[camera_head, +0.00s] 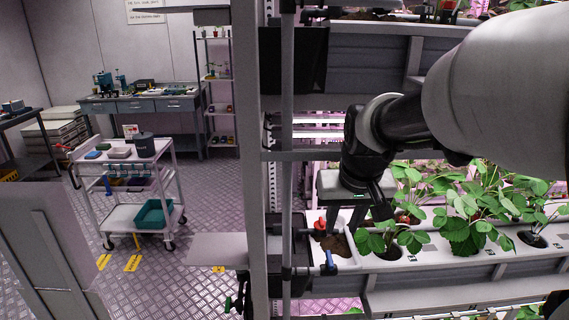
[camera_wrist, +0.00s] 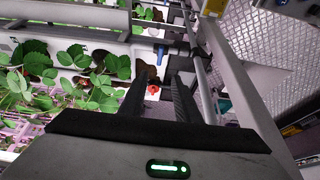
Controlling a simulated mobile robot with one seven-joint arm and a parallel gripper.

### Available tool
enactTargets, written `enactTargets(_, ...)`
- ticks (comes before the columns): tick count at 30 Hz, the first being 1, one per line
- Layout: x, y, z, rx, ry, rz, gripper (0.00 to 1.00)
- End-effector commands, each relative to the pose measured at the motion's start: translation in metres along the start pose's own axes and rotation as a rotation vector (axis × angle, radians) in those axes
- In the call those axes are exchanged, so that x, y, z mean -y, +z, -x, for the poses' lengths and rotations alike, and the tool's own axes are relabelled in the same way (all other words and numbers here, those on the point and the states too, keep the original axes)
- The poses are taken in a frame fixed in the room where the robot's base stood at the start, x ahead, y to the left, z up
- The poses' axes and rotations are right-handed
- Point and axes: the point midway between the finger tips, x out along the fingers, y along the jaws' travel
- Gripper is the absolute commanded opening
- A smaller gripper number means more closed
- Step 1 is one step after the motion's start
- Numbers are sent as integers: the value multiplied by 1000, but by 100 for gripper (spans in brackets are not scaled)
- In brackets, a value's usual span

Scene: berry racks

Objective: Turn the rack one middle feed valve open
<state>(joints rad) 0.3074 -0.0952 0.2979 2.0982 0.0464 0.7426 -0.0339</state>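My gripper (camera_head: 344,222) points down at the left end of the middle planting channel (camera_head: 420,262), fingers spread with a gap and nothing between the pads that I can make out. A small red handle (camera_head: 320,224) is close beside the left finger. In the wrist view the red handle (camera_wrist: 153,90) appears between the two fingers (camera_wrist: 158,82), beyond or below them; contact cannot be told. Which handle is the middle feed valve is not marked.
Strawberry plants (camera_head: 467,215) fill the channel to the right of my gripper. A grey rack post (camera_head: 254,160) and a thinner vertical pipe (camera_head: 287,150) stand just left of the handles. A white cart (camera_head: 126,180) and a workbench (camera_head: 145,104) stand farther left across open floor.

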Motion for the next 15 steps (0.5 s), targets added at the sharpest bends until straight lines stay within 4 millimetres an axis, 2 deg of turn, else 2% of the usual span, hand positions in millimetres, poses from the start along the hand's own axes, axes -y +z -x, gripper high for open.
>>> enactTargets(1, 0, 3, -15, 3, 0, -1, 30)
enactTargets(15, -1, 4, -118, 1, 0, -1, 30)
